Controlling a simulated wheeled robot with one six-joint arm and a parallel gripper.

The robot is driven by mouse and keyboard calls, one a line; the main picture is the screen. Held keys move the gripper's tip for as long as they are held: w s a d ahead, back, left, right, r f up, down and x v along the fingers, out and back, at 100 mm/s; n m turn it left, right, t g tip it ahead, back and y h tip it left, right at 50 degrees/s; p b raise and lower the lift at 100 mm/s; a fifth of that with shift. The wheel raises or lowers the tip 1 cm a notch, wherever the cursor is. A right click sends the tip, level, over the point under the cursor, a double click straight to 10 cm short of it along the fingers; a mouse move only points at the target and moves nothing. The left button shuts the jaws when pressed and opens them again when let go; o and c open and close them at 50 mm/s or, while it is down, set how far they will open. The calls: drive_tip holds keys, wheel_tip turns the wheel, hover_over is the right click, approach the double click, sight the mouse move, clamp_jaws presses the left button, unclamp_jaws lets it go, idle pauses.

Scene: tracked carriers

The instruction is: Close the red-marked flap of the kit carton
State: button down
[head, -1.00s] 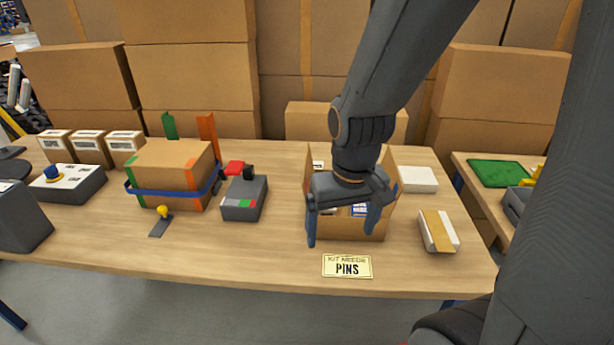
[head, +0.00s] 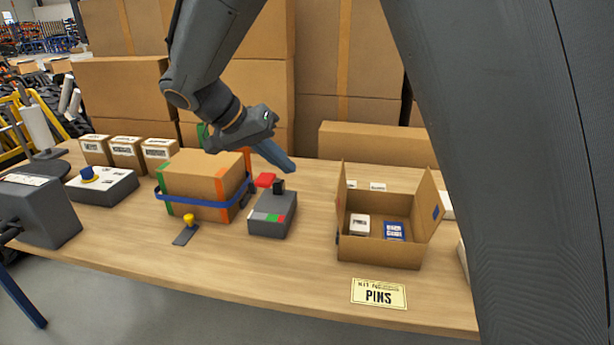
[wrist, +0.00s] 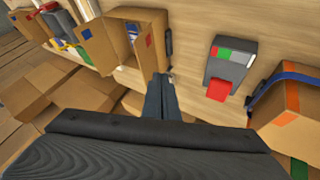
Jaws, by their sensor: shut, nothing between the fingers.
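The kit carton (head: 378,251) stands on the table with its top open. A white box (head: 359,224) and a blue-labelled box (head: 393,231) lie inside. Its left and right flaps stand up; a blue mark shows on the right flap (head: 430,212). In the wrist view the carton (wrist: 120,70) shows a small red mark (wrist: 91,32) on an upright panel, and a blue mark on another. I see no red mark in the head view. My gripper (head: 284,162) is shut and empty, left of the carton and above the table's back. Its fingertips also show in the wrist view (wrist: 160,82).
A control box (head: 272,215) with a red part is below and near my gripper. A blue-strapped carton (head: 200,180) stands to its left. A PINS card (head: 379,294) lies before the kit carton. Large cartons line the back. My arm covers the right side.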

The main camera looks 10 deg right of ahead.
drive_tip(key=d+f+p, duration=0.4)
drive_tip(key=d+f, duration=0.2)
drive_tip(key=d, duration=0.3)
drive_tip(key=shift+w+d+f, duration=0.2)
drive_tip(key=shift+w+f, duration=0.05)
drive_tip(key=shift+f, duration=0.05)
